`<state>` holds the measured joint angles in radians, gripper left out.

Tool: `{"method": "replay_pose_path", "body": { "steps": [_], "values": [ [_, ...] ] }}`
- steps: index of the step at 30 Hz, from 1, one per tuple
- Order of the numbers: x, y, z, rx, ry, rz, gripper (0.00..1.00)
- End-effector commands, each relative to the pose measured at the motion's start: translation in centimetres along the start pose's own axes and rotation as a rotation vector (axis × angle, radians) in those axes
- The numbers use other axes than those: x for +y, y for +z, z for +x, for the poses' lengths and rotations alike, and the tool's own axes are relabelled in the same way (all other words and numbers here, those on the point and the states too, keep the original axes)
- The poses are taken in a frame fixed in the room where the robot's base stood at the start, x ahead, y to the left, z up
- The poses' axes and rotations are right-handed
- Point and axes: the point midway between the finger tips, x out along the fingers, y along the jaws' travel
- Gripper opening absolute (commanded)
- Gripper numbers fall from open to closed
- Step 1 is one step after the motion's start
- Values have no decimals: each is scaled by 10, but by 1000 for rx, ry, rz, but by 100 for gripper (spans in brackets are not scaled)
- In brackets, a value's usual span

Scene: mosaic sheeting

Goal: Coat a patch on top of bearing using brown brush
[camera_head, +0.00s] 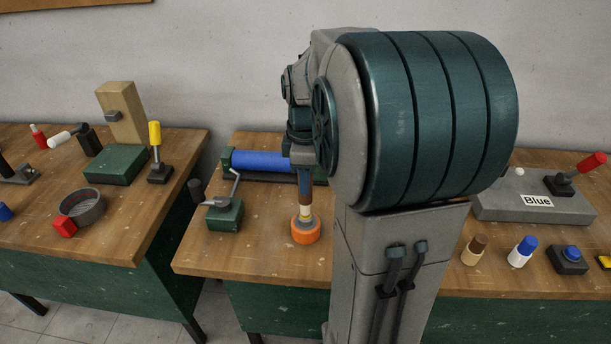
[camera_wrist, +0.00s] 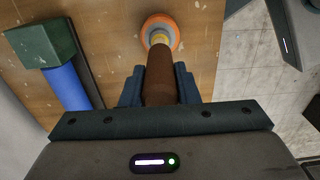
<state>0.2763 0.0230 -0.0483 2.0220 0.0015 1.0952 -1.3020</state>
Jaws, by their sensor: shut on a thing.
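My gripper (camera_wrist: 160,88) is shut on the brown brush (camera_wrist: 159,75), which has a brown handle and a pale yellow end. In the head view the brush (camera_head: 305,190) points down from my gripper (camera_head: 303,165). The bearing (camera_head: 305,231) is an orange ring with a grey middle on the wooden table. It also shows in the wrist view (camera_wrist: 174,29). The brush tip is over the bearing's middle and looks at or very near its top; I cannot tell whether they touch. The tip hides part of the bearing's top.
A blue roller (camera_head: 262,160) lies behind the bearing, and a green block with a crank (camera_head: 224,214) stands to the left. My arm hides the table to the right. A brown-topped bottle (camera_head: 474,250) and a blue-topped bottle (camera_head: 522,252) stand at the far right.

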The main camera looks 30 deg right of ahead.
Motion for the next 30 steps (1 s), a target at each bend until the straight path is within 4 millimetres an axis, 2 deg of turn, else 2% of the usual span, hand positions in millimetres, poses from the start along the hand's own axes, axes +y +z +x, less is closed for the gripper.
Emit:
{"method": "replay_pose_path", "body": {
  "steps": [16, 30],
  "values": [
    [-1, 0, 0, -1, -4, 0, 5],
    [0, 0, -38, 0, -1, 0, 5]
  ]
}}
